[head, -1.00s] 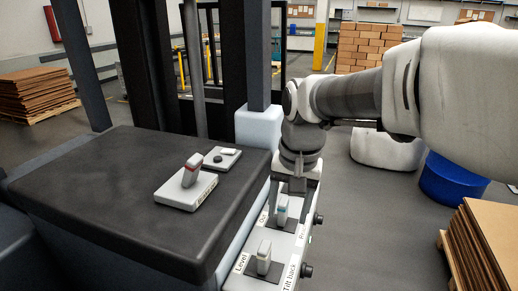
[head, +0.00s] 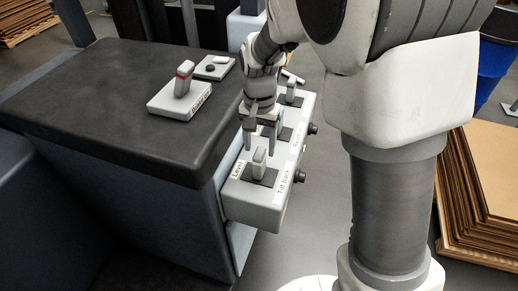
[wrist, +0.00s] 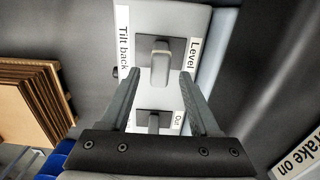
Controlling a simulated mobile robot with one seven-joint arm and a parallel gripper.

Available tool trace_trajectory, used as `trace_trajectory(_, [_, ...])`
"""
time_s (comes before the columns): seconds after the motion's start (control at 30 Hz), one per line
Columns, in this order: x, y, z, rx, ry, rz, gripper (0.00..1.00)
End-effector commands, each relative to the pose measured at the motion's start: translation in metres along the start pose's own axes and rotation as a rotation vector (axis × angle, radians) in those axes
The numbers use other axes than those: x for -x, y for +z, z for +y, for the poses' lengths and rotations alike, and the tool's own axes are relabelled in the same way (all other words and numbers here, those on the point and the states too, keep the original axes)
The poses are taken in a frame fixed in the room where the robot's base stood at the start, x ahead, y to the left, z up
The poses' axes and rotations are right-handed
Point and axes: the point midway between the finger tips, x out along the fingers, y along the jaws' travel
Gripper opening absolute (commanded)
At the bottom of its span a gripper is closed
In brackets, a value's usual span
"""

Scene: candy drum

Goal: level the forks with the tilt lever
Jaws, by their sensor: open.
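The tilt lever (head: 259,160), a short pale grey handle, stands at the near end of a light grey lever box (head: 250,205). Labels "Level" (head: 238,171) and "Tilt back" (head: 284,183) lie on either side of it. In the wrist view the tilt lever (wrist: 160,62) shows ahead, in line with the gap between the fingers. My gripper (head: 262,128) is open and points down at the box, just behind the tilt lever in the head view. Its fingers (wrist: 158,78) appear apart from the lever. The forks are not in view.
A middle lever labelled "Out" (wrist: 153,122) stands close to my fingers. A farther lever (head: 291,88) is on the same box. A brake lever (head: 184,78) stands on the dark cowl (head: 110,110) to the left. Stacked cardboard (head: 490,190) lies at right.

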Motion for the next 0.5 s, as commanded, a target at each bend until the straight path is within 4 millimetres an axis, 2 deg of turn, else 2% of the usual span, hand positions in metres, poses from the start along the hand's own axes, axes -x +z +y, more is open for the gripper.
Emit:
trace_trajectory(0.03, [-0.012,0.001,0.001,-0.001,0.004,-0.004,0.62])
trace_trajectory(0.2, [-0.044,0.001,0.001,-0.001,0.003,-0.003,0.62])
trace_trajectory(0.33, [-0.06,0.0,0.0,-0.001,0.001,-0.002,0.62])
trace_trajectory(0.5, [-0.07,0.0,0.0,0.0,-0.001,0.001,0.62])
